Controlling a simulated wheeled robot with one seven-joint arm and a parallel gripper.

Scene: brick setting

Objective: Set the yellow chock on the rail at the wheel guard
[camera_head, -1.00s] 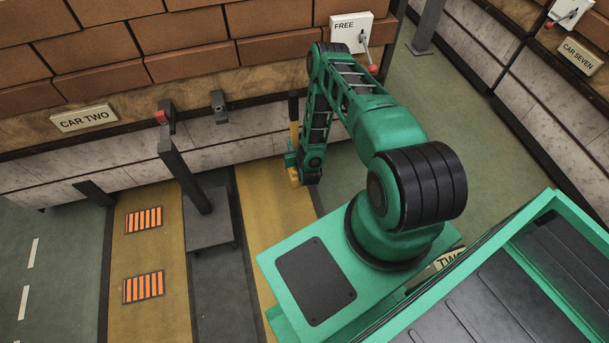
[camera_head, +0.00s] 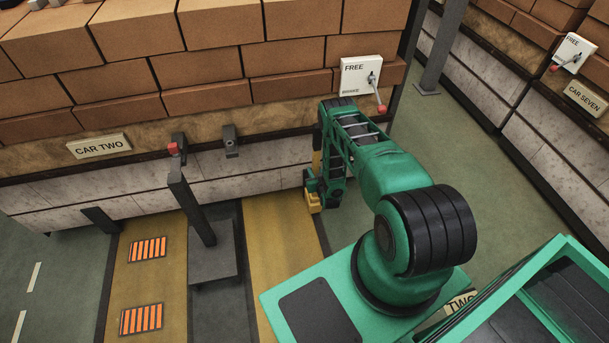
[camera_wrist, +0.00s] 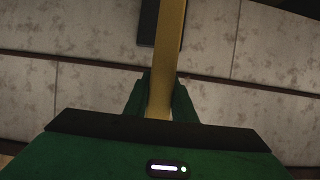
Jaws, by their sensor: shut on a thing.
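The yellow chock (camera_head: 314,203) shows small and low at the end of my arm in the head view, in front of the car's pale lower wall. A yellow bar, apparently its handle (camera_wrist: 169,50), runs up the wrist view from between my fingers. My gripper (camera_head: 322,186) is shut on this bar; its green fingers (camera_wrist: 160,98) press it from both sides. A thin dark rail (camera_head: 323,240) edges the yellow floor strip near the chock. I cannot tell whether the chock touches floor or rail. The wheel guard cannot be made out for certain.
A brick-loaded car with a CAR TWO sign (camera_head: 98,147) stands ahead. A FREE switch box (camera_head: 361,76) with a red-tipped lever is above my arm. A dark post on a base (camera_head: 212,250) stands left. Green floor right of the strip is clear.

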